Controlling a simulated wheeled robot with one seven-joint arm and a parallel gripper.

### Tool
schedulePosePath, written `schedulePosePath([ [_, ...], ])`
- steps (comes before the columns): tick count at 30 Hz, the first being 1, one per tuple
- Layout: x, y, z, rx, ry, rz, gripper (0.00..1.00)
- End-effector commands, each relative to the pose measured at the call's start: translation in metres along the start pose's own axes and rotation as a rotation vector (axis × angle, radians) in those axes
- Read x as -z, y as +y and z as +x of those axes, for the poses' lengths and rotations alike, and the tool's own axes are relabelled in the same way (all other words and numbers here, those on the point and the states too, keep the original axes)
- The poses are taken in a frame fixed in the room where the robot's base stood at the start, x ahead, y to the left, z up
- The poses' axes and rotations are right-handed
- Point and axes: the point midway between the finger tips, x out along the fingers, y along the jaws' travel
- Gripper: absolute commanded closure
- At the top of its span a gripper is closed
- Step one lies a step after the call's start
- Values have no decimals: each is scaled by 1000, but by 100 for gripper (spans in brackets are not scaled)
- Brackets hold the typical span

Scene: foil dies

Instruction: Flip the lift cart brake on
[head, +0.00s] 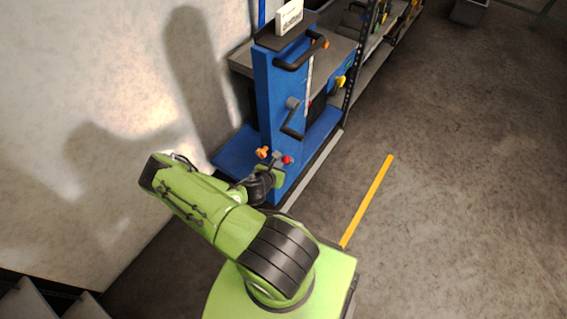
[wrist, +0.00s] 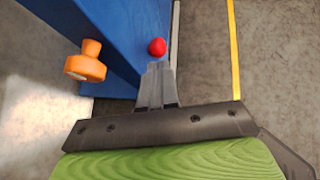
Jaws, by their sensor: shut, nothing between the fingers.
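The blue lift cart (head: 280,115) stands beyond my arm in the head view, and its blue body (wrist: 120,30) fills the upper left of the wrist view. A red ball-shaped knob (head: 287,160) sits low on it; in the wrist view the red knob (wrist: 157,47) is just beyond my fingertips. An orange knob (head: 263,152) is to its left, and this orange knob (wrist: 86,62) also shows in the wrist view. My gripper (wrist: 158,68) is shut and empty, its tips close to the red knob. I cannot tell whether they touch. No label shows which knob is the brake.
A black handle (head: 302,55) and a black crank (head: 293,125) stick out from the cart's column. A pale wall (head: 100,70) is at the left. A yellow floor line (head: 367,200) runs at the right, with open floor beyond it. Shelving (head: 365,60) stands behind the cart.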

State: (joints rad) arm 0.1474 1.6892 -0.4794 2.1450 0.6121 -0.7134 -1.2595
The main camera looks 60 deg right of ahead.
Motion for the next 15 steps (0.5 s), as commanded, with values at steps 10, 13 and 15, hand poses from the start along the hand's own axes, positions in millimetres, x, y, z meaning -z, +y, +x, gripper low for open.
schedulePosePath([
  [10,-10,-1,-50,-1,0,-1,100],
  [13,-10,-1,-50,-1,0,0,100],
  [15,-10,-1,-50,0,0,0,100],
])
